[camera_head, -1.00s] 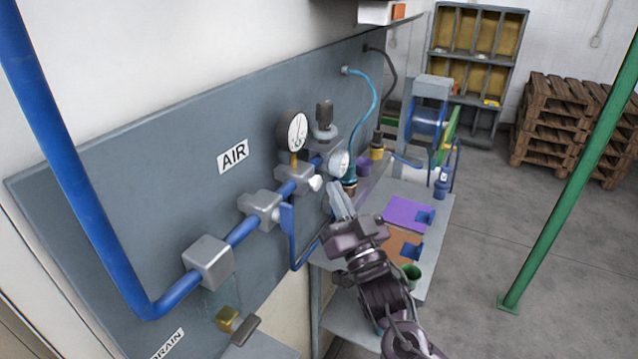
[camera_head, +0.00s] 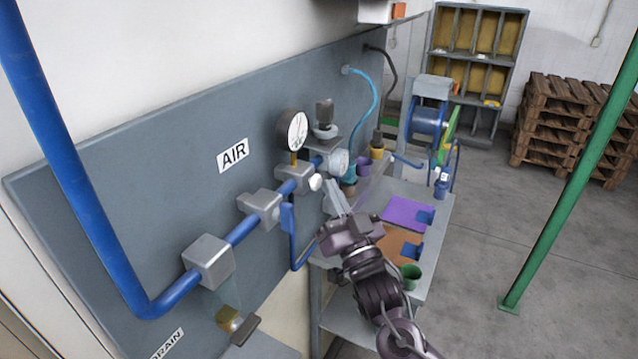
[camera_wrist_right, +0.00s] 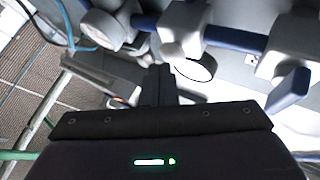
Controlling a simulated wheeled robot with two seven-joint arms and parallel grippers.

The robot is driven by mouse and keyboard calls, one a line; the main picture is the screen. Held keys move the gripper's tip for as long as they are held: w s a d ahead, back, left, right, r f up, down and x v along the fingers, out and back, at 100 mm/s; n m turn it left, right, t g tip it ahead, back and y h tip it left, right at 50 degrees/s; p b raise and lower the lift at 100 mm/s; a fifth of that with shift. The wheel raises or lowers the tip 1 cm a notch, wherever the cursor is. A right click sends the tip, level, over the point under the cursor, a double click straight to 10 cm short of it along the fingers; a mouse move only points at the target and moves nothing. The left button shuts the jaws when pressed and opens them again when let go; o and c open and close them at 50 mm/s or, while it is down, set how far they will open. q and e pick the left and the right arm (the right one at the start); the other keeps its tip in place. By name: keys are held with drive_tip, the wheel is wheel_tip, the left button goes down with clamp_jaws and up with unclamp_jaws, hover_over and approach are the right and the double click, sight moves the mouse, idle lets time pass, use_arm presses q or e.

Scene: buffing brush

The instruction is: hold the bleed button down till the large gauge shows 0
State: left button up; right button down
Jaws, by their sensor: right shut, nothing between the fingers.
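The large gauge (camera_head: 297,130), with a white dial and dark rim, stands above the blue pipe; its needle is too small to read surely. A short white round knob (camera_head: 315,182), likely the bleed button, sticks out from the grey block below it. It also shows in the wrist view (camera_wrist_right: 172,50). My right gripper (camera_head: 334,192) is shut and empty, its fingertips just right of and slightly below the knob, seemingly apart from it. The shut fingers show in the wrist view (camera_wrist_right: 158,82), below the knob. My left gripper is not in view.
A smaller gauge (camera_head: 338,162) sits close right of the knob. The blue pipe (camera_head: 242,230) carries grey blocks and a blue lever (camera_head: 287,217). A bench (camera_head: 437,225) with purple and brown panels lies beneath my right arm. A green post (camera_head: 570,190) stands right.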

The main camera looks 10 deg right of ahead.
drive_tip(key=shift+w+a, duration=0.3)
drive_tip(key=shift+a, duration=0.1)
idle(2.8)
drive_tip(key=shift+s+d, duration=0.1)
idle(1.6)
drive_tip(key=shift+s+d, duration=0.45)
drive_tip(key=shift+d, duration=0.2)
drive_tip(key=shift+s+d+p, duration=0.25)
drive_tip(key=shift+s+d, duration=0.45)
drive_tip(key=shift+d, duration=0.35)
drive_tip(key=shift+s+d+p, duration=0.2)
drive_tip(key=shift+s+d, duration=0.5)
drive_tip(key=shift+d, duration=0.35)
